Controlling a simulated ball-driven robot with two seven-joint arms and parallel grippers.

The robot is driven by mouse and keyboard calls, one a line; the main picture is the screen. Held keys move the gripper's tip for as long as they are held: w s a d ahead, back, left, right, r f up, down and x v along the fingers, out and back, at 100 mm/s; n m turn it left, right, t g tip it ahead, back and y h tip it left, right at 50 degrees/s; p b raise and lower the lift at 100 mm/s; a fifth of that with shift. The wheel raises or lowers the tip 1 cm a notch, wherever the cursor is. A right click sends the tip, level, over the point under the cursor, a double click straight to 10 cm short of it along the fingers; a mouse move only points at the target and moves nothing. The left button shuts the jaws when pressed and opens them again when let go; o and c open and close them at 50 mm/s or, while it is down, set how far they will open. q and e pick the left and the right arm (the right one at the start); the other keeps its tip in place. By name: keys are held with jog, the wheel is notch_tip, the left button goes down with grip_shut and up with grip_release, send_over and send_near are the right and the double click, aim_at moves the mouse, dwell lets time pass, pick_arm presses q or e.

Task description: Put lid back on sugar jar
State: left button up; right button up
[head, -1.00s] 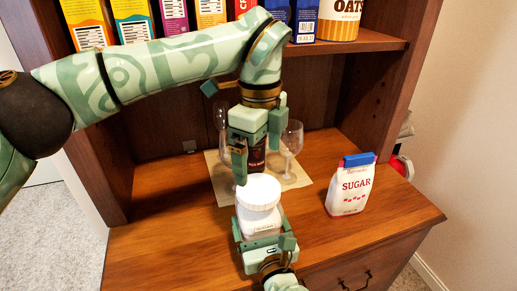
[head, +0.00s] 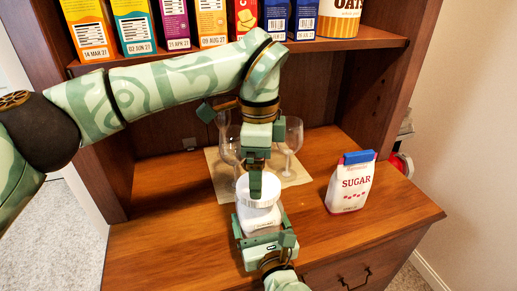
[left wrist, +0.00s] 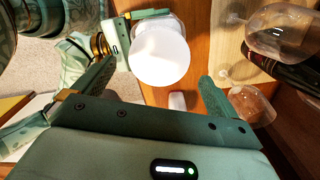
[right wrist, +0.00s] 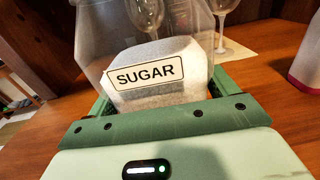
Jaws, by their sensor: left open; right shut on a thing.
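The sugar jar (head: 262,217) is clear, with white sugar inside and a SUGAR label (right wrist: 145,75). It stands near the counter's front edge. The round white lid (head: 262,190) sits on the jar's top; I cannot tell how tightly. It also shows from above in the left wrist view (left wrist: 160,50). My right gripper (head: 266,242) is shut on the jar's lower body, one finger on each side. My left gripper (head: 256,190) points down at the lid. Its fingers are open and apart from the lid in the left wrist view (left wrist: 155,88).
A sugar bag (head: 350,183) with a blue top stands to the right. Boxes line the shelf (head: 350,47) above. The counter's left part is clear.

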aim_at(259, 215)
pick_arm(q)
jog(key=shift+f, duration=2.2)
